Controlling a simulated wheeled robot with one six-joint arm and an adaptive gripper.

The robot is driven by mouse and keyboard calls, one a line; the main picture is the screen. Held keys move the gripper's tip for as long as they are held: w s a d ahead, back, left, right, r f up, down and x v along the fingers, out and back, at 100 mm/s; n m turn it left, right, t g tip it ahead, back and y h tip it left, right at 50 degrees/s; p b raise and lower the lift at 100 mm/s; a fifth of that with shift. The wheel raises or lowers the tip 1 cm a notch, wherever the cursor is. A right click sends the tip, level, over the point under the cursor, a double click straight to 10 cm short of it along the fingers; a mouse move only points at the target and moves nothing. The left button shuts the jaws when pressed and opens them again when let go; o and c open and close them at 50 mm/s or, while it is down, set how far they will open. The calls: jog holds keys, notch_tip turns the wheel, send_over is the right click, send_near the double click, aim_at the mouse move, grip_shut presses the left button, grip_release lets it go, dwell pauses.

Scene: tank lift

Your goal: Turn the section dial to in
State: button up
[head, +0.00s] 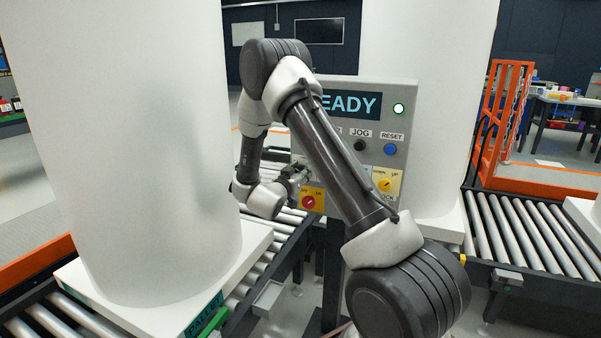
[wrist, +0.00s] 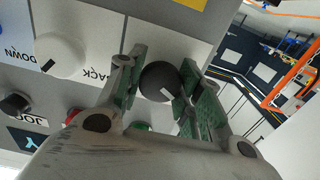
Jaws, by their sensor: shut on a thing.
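In the wrist view, my gripper (wrist: 162,76) is closed around a round black dial (wrist: 158,84) on a light plate, one green-padded finger on each side. The dial has a short white mark near its lower right edge. Its label cannot be read, so I cannot tell which setting it points to. In the head view my gripper (head: 296,178) is at the left part of the grey control panel (head: 420,105), and the black dial is hidden there.
In the head view, a red dial (head: 308,202) and a yellow dial (head: 386,185) are on the panel. White tanks (head: 130,130) and roller conveyors (head: 530,235) flank it.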

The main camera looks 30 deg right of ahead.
dwell(0.3)
jog(key=o, duration=1)
jog(key=shift+o, duration=0.2)
jog(key=shift+a, duration=0.1)
jog(key=v, duration=1.2)
